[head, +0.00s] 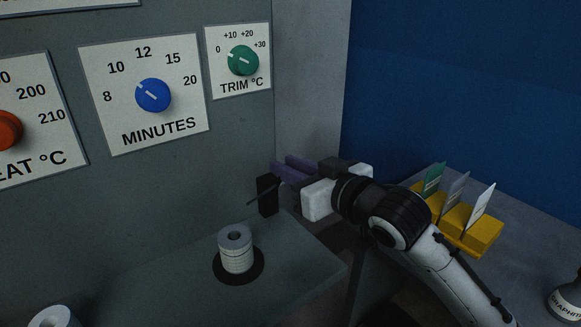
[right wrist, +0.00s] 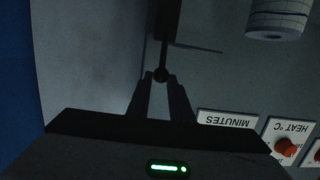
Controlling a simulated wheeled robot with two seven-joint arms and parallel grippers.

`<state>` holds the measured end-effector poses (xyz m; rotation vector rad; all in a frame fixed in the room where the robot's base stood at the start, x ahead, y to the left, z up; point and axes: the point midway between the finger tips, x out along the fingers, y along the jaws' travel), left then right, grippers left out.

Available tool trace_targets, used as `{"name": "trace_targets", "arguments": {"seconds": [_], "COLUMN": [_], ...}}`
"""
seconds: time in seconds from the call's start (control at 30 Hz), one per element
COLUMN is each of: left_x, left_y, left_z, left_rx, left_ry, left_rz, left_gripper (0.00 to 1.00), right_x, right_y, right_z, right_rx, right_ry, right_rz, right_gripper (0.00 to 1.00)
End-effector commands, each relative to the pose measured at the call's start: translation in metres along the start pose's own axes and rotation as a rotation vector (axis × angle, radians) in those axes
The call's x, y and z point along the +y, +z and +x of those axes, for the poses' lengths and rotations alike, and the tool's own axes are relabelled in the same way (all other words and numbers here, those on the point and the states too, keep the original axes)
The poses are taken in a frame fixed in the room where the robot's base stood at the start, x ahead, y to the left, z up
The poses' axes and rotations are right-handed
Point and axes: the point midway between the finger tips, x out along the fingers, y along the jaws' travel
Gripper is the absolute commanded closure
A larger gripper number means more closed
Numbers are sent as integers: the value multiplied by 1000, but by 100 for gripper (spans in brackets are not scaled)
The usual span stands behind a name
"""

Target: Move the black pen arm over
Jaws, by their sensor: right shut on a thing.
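The black pen arm (head: 266,196) is at the wall above the right end of the grey shelf. It has a dark upright block and a thin pen that sticks out to the left, toward the white drum. In the right wrist view the pen arm (right wrist: 168,22) stands beyond the fingertips, with its thin pen pointing right. My right gripper (head: 282,171) reaches in from the right. In the right wrist view its fingers (right wrist: 161,77) are shut on a small round black knob of the pen arm. My left gripper is not in view.
The ringed white drum (head: 236,252) stands on a black disc on the shelf (head: 300,262). The blue MINUTES knob (head: 153,95) and green TRIM knob (head: 243,61) are on the wall. A yellow card holder (head: 478,228) stands on the right counter, near my right arm.

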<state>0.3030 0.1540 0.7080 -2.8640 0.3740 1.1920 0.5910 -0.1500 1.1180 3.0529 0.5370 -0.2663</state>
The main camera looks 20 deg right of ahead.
Motion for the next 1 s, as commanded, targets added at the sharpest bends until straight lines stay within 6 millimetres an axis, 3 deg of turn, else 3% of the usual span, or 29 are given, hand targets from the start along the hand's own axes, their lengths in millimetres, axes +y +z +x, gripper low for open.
{"name": "trace_targets", "arguments": {"seconds": [0.5,0.53,0.63,1.0], "left_x": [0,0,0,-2], "left_y": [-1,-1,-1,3], "left_z": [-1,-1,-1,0], "left_rx": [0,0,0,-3], "left_ry": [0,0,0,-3], "left_rz": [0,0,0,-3], "left_gripper": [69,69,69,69], "right_x": [1,1,0,0], "right_y": [-10,-10,-10,-9], "right_z": [12,12,12,12], "right_rx": [4,4,3,0], "right_ry": [1,1,1,0], "right_rz": [0,0,0,0], "right_gripper": [93,76,59,59]}}
